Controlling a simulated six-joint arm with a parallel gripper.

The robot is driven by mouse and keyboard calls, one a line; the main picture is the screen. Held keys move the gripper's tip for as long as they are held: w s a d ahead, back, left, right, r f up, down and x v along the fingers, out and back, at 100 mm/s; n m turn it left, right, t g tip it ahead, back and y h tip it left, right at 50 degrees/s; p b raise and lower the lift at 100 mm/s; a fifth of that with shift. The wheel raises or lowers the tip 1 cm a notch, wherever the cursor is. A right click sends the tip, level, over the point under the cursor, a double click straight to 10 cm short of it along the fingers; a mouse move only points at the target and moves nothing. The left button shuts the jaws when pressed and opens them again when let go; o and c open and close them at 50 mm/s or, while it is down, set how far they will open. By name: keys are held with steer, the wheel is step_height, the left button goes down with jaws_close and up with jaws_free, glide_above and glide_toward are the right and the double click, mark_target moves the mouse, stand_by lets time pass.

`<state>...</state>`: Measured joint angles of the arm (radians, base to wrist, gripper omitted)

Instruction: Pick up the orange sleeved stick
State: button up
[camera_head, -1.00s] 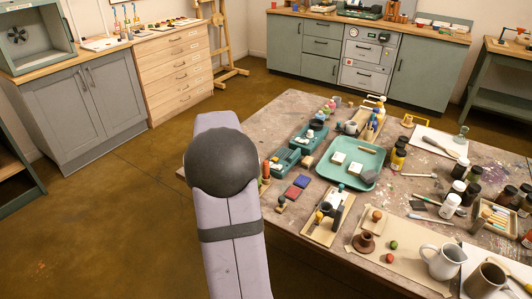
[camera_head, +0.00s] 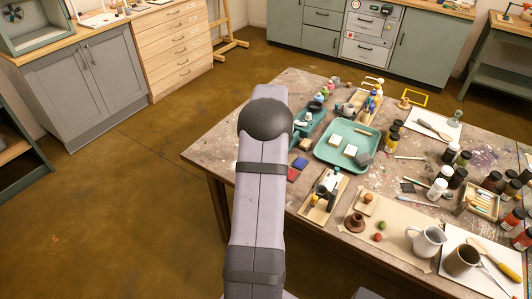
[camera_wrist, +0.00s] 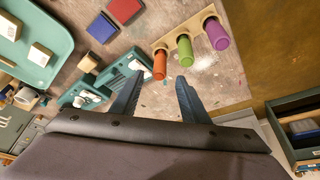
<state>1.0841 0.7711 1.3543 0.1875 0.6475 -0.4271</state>
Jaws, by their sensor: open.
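The orange sleeved stick (camera_wrist: 159,65) shows in the wrist view, at the left end of a pale wooden rack (camera_wrist: 192,24). A green stick (camera_wrist: 185,51) and a purple stick (camera_wrist: 217,36) stand to its right in the same rack. My gripper (camera_wrist: 158,80) is open, with nothing held. Its two dark fingers point toward the rack. In the picture, the orange stick's near end lies between the fingertips; the depth gap cannot be told. In the head view my arm hides the gripper and the orange stick.
In the wrist view, teal holders (camera_wrist: 112,78) lie close by the left finger. Red (camera_wrist: 124,8) and blue (camera_wrist: 102,28) blocks and a teal tray (camera_wrist: 66,50) are farther left. An open teal box (camera_wrist: 302,130) is at right. The head view shows a crowded table (camera_head: 228,150).

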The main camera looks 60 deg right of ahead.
steer(key=shift+p+x, duration=1.15)
steer(key=shift+x, duration=1.65)
jaws_close()
